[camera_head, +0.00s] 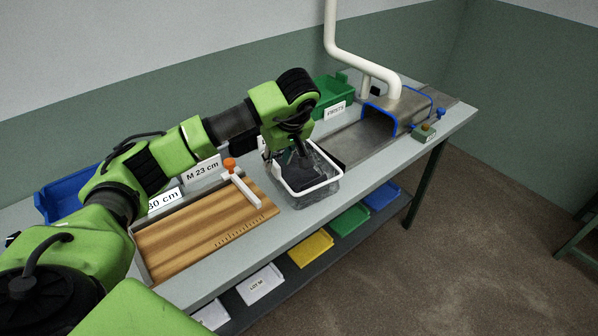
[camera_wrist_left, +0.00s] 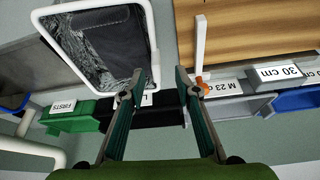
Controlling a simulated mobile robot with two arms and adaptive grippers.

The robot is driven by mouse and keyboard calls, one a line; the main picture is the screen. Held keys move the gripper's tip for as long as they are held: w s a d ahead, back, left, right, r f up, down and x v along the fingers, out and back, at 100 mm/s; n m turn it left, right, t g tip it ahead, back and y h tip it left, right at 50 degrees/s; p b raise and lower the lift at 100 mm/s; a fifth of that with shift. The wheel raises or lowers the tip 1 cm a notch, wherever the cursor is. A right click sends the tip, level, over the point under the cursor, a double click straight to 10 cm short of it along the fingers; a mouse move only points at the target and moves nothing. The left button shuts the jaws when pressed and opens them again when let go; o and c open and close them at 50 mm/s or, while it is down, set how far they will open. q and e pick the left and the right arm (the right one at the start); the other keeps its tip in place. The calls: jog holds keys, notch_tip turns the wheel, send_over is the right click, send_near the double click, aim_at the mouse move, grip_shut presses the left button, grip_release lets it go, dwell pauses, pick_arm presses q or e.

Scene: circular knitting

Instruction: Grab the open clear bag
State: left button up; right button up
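The open clear bag (camera_head: 327,190) hangs in a white rectangular rim on the table, right of the wooden board, with dark cloth inside. My left gripper (camera_head: 299,152) is above the bag's back left part in the head view. In the left wrist view, its two fingers (camera_wrist_left: 163,74) are spread, with nothing clamped between them. The bag's white rim (camera_wrist_left: 153,45) passes behind the left finger and into the gap; I cannot tell whether they touch. My right gripper is not in view.
A wooden board (camera_head: 200,226) with an orange-knobbed white bar lies to the left. Size-labelled bins (camera_head: 203,171) stand behind it. A green bin (camera_head: 334,92) stands behind the bag, and a metal chute (camera_head: 400,108) with blue edges stands right.

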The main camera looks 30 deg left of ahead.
aim_at(277, 166)
pick_arm(q)
jog(key=shift+x, duration=1)
jog(key=shift+w+a+f+p, duration=0.15)
jog(key=shift+f+p, duration=0.3)
jog(key=shift+p, duration=0.15)
jog(key=p+x, duration=0.1)
jog(key=x, duration=0.2)
jog(key=shift+w+a+f+p, duration=0.1)
jog(key=shift+w+f+p, duration=0.2)
jog(key=shift+p, duration=0.1)
jog(key=shift+w+a+f, duration=0.1)
jog(key=shift+a+f, duration=0.05)
jog(key=shift+f, duration=0.2)
grip_shut()
